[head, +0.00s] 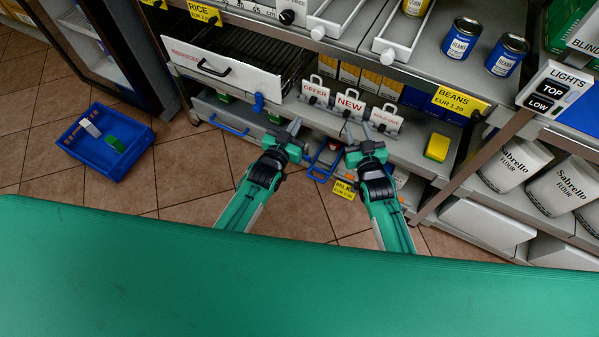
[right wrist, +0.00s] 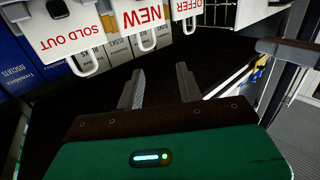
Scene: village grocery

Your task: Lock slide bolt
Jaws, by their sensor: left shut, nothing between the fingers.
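No part is clear enough for me to name it surely as the slide bolt. A small blue piece (head: 258,103) sits by the lower right corner of the white drawer front (head: 222,68); I cannot tell whether it is the bolt. My left gripper (head: 296,127) is shut and empty, below and to the right of that piece, in front of the lower shelf. My right gripper (head: 358,131) is open and empty below the hanging signs. In the right wrist view its two fingers (right wrist: 160,86) stand apart with nothing between them.
OFFER, NEW and SOLD OUT signs (head: 349,103) hang on the shelf just above my grippers. A yellow block (head: 437,147) lies on the shelf to the right. A blue crate (head: 80,158) is on the tiled floor at left. A green surface (head: 300,285) fills the foreground.

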